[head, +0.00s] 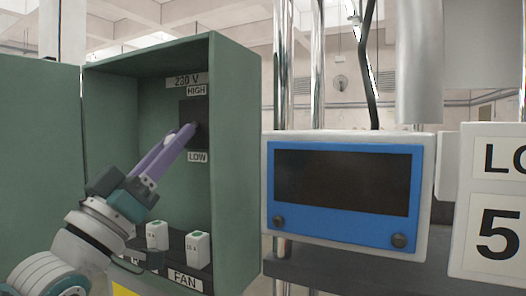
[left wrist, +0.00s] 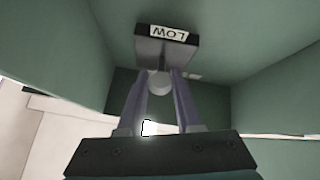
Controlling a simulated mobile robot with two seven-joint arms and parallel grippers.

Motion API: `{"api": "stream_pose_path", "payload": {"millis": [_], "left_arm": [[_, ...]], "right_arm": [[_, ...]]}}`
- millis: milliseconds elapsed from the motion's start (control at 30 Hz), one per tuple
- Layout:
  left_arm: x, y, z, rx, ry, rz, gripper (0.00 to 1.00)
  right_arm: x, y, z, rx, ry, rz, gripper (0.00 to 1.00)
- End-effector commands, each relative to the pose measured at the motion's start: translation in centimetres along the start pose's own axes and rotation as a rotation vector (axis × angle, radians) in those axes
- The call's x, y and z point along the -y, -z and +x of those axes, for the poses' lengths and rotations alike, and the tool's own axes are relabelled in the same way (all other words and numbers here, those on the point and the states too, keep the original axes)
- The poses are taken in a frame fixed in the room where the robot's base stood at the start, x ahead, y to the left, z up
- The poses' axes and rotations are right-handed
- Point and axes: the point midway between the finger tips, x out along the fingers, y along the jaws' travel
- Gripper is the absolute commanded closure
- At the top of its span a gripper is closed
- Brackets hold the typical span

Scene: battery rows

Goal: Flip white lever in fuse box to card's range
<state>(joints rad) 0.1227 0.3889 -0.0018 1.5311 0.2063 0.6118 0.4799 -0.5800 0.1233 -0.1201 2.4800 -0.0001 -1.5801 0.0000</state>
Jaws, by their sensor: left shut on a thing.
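The green fuse box (head: 237,160) stands open at the left. On its back wall is a dark switch plate (head: 188,108) between a HIGH label (head: 196,90) above and a LOW label (head: 197,157) below. My left gripper (head: 188,129) reaches inside, its purple fingers shut on the white lever, which they hide in the head view. In the left wrist view the lever's pale round end (left wrist: 159,84) shows between the fingers. I cannot tell its exact tilt. A white card (head: 495,205) at the right edge is cut off, reading "LO" and "5". My right gripper is out of view.
Two white fuses (head: 157,236) (head: 198,250) stand on the box's lower ledge, above a FAN label (head: 185,280). The box's side walls are close around my left gripper. A blue-fronted unit with a dark screen (head: 345,180) stands to the right.

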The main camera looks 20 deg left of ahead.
Motion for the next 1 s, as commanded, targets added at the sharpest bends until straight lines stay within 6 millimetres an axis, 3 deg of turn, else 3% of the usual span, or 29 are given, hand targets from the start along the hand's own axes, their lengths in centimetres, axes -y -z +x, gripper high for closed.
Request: {"api": "stream_pose_path", "payload": {"millis": [233, 267, 500, 800, 1000], "left_arm": [[0.0, 0.0, 0.0, 0.001, 0.001, 0.0, 1.0], [0.0, 0.0, 0.0, 0.001, 0.001, 0.0, 0.65], [0.0, 0.0, 0.0, 0.001, 0.001, 0.0, 0.38], [0.0, -0.1, -0.3, 0.003, 0.001, 0.0, 0.36], [0.1, -0.4, -3.4, 0.006, 0.002, 0.0, 0.36]], "right_arm": [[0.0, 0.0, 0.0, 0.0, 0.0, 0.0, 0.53], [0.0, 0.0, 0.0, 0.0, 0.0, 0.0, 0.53], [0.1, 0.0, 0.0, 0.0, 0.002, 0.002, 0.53], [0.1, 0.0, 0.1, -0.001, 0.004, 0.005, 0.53], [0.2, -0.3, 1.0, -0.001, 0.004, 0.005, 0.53]]}}
